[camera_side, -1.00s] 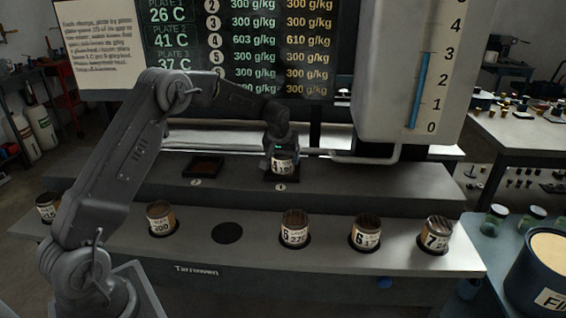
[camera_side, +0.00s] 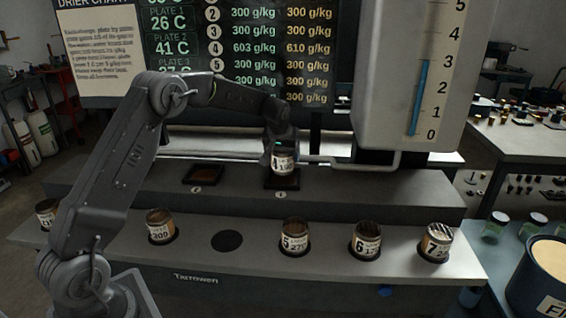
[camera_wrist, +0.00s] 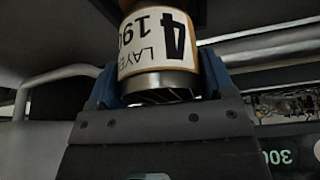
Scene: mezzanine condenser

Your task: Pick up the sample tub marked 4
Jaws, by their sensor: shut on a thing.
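The sample tub marked 4 (camera_side: 283,163) has a white label and is held over the right square plate (camera_side: 288,183) on the upper ledge. I cannot tell whether its base touches the plate. My gripper (camera_side: 282,148) is shut on it from above. In the wrist view the tub (camera_wrist: 158,45) shows its label upside down, with a large 4, between the blue fingers of my gripper (camera_wrist: 160,85).
An empty round recess (camera_side: 227,240) lies in the front shelf among several tubs, including tub 5 (camera_side: 295,238), tub 6 (camera_side: 366,241) and tub 7 (camera_side: 436,243). A left square plate (camera_side: 203,174) is on the ledge. A grey gauge column (camera_side: 408,75) stands behind, right.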

